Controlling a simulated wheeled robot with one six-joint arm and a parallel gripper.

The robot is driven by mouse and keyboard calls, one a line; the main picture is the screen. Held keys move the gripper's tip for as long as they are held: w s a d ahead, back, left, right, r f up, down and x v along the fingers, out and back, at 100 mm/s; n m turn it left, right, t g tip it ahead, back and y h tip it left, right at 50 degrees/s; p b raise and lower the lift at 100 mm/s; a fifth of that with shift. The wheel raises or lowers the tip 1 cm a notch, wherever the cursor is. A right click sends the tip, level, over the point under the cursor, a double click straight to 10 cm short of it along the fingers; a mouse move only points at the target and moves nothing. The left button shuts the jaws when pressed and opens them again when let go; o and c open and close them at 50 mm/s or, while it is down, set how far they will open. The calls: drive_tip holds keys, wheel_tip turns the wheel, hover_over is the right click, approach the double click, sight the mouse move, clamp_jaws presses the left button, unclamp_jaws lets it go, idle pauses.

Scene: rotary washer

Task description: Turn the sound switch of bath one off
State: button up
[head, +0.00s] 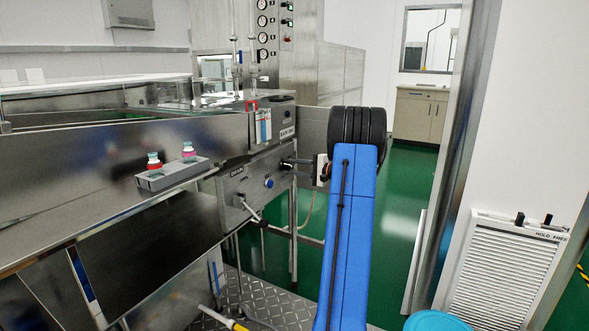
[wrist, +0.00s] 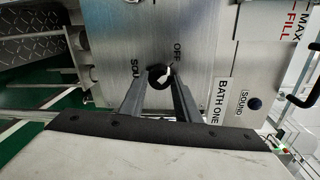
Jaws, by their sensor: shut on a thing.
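The sound switch is a dark round knob (wrist: 158,76) on a brushed metal panel in the wrist view. An OFF label is printed at its upper right and a partly covered label starting "SOU" at its left. My gripper (wrist: 156,82) has one finger on each side of the knob and is shut on it. A BATH ONE label (wrist: 208,99) is on the panel to the right. In the head view my gripper (head: 287,168) reaches the side panel of the bath from the right, below another BATH ONE sign (head: 288,133); the knob cannot be made out there. Which way the switch points is unclear.
A blue knob (head: 268,183) and a lever handle (head: 248,209) are on the panel left of my gripper. Pipes run below. The green floor is open behind my arm.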

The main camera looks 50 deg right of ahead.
drive_tip(key=shift+f, duration=0.1)
drive_tip(key=o, duration=1)
drive_tip(key=shift+o, duration=0.2)
drive_tip(key=shift+s, duration=0.15)
drive_tip(key=v, duration=1.7)
drive_tip(key=shift+d, duration=0.1)
